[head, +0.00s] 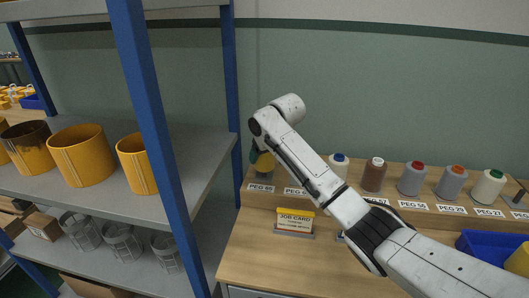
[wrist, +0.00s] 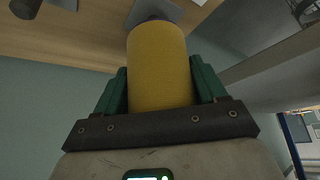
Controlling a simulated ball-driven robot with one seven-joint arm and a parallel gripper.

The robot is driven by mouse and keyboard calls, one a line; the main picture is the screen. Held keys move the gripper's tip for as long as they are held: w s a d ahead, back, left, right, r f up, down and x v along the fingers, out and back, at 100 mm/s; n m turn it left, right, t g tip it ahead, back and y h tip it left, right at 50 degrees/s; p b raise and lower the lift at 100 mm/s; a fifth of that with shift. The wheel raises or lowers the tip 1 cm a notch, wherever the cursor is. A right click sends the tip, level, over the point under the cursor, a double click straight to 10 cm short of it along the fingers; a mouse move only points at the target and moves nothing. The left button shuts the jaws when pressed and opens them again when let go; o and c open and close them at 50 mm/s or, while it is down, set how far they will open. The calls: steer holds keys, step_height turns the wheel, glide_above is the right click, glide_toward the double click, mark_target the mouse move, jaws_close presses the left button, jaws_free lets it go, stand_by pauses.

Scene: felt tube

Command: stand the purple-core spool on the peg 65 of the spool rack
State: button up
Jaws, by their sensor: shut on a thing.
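My gripper (wrist: 160,88) is shut on a yellow spool (wrist: 158,65), held between two green fingers in the wrist view. That label seems to read PEG 65 but is small. Whether the spool touches the rack or sits around a peg I cannot tell.
Several spools stand along the rack to the right, including a brown one (head: 374,175) and a white one (head: 489,187). A job card (head: 295,222) stands on the bench in front. A blue shelf post (head: 152,120) and yellow pots (head: 81,155) are at left.

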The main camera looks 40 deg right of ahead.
mark_target(265, 161)
steer(key=shift+f+b, duration=0.5)
steer(key=shift+f, duration=1)
steer(key=o, duration=1.4)
steer(key=shift+f, duration=0.1)
steer(key=shift+c, duration=0.2)
steer(key=v, duration=1.1)
